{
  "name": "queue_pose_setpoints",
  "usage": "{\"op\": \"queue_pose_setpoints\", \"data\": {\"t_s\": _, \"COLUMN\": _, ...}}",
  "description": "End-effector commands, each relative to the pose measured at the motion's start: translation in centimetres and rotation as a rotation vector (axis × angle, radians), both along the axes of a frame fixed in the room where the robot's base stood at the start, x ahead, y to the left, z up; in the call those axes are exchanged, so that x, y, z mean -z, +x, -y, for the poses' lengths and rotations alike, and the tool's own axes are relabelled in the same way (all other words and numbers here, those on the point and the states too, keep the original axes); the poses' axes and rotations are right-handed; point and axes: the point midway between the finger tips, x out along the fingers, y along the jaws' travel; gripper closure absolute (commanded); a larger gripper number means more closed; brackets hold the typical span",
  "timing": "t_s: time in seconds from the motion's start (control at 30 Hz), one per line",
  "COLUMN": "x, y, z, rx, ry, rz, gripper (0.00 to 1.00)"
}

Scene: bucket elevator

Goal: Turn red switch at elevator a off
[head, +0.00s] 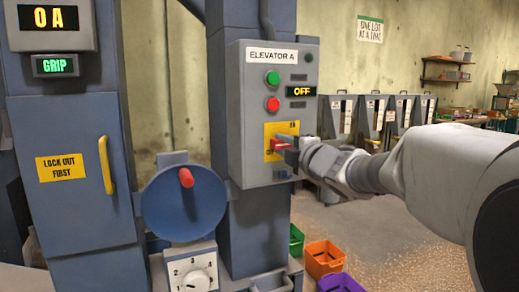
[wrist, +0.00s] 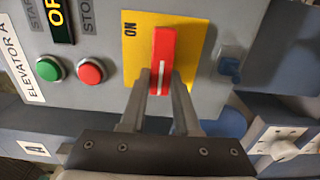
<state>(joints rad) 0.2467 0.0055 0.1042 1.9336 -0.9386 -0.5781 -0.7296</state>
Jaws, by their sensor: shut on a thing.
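The elevator A panel (head: 238,130) stands in the middle of the head view. Its small display (head: 301,91) reads OFF. The red switch (head: 277,145) sits on a yellow plate (head: 269,129) low on the panel, partly hidden by my gripper (head: 287,147). In the wrist view the red switch (wrist: 162,50) lies crosswise to the panel's upright direction, with ON marked at the plate's upper side of the panel. My gripper (wrist: 161,84) is shut on the switch, one finger on each side.
Green (head: 272,78) and red (head: 272,104) buttons sit above the switch. A blue wheel (head: 184,203) with a red knob and a numbered dial (head: 195,279) stand left. Green, orange (head: 323,259) and purple bins stand on the floor below my arm.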

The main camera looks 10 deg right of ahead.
Motion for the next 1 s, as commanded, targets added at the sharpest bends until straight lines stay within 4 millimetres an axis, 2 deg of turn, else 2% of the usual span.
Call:
{"op": "queue_pose_setpoints", "data": {"t_s": 0.37, "x": -0.12, "y": 0.00, "z": -0.02, "rx": -0.001, "ry": -0.007, "rz": 0.004, "gripper": 1.00}}
{"op": "queue_pose_setpoints", "data": {"t_s": 0.4, "x": -0.12, "y": 0.00, "z": -0.02, "rx": -0.001, "ry": -0.007, "rz": 0.004, "gripper": 0.66}}
{"op": "queue_pose_setpoints", "data": {"t_s": 0.53, "x": -0.09, "y": 0.00, "z": -0.02, "rx": -0.001, "ry": -0.006, "rz": 0.003, "gripper": 0.43}}
{"op": "queue_pose_setpoints", "data": {"t_s": 0.57, "x": -0.08, "y": 0.01, "z": -0.01, "rx": 0.000, "ry": -0.006, "rz": 0.003, "gripper": 0.40}}
{"op": "queue_pose_setpoints", "data": {"t_s": 1.0, "x": 0.00, "y": 0.02, "z": -0.08, "rx": 0.000, "ry": -0.005, "rz": 0.002, "gripper": 0.40}}
